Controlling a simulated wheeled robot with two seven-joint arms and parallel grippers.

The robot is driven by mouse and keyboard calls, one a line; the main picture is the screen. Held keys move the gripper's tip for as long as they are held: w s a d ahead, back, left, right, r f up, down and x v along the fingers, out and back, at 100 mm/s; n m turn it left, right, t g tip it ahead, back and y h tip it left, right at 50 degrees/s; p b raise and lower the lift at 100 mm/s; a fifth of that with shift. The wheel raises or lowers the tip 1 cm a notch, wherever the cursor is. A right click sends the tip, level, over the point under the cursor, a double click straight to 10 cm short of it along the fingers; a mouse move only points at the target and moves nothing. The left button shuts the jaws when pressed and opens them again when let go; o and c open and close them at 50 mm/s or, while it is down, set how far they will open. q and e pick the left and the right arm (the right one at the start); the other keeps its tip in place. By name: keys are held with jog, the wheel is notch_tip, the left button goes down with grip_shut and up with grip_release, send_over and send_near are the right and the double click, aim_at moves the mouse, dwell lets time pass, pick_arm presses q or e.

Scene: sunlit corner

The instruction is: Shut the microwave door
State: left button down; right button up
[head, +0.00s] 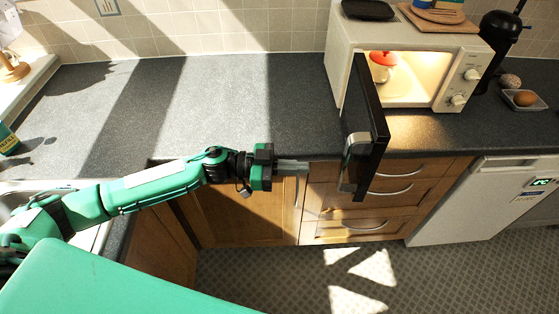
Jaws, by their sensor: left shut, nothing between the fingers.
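The microwave (343,45) stands on the dark counter at the upper right, with its inside lit. A white object with a red top (382,66) is in it. The microwave door (372,125) is open and swung out over the counter's front edge, with its handle (352,150) on the left side of the panel. My left gripper (306,167) is shut and empty. It is left of the door, in front of the wooden cabinets, with a gap between its fingertips and the handle. My right gripper does not show.
On the microwave are a dark tray (368,9) and wooden boards (440,14). A black appliance (497,40) and a small dish with an egg (525,99) stand to its right. The counter (225,95) left of the microwave is clear. Wooden drawers (400,190) are below the door.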

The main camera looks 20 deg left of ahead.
aim_at(341, 170)
pick_arm(q)
jog(key=p+x, duration=0.1)
jog(key=x, duration=0.5)
jog(key=shift+s+r+p, duration=0.2)
jog(key=shift+r+p, duration=0.05)
jog(key=shift+p, duration=0.1)
jog(key=shift+w+d+f, duration=0.15)
jog(key=shift+w+d, duration=0.05)
jog(key=shift+d, duration=0.45)
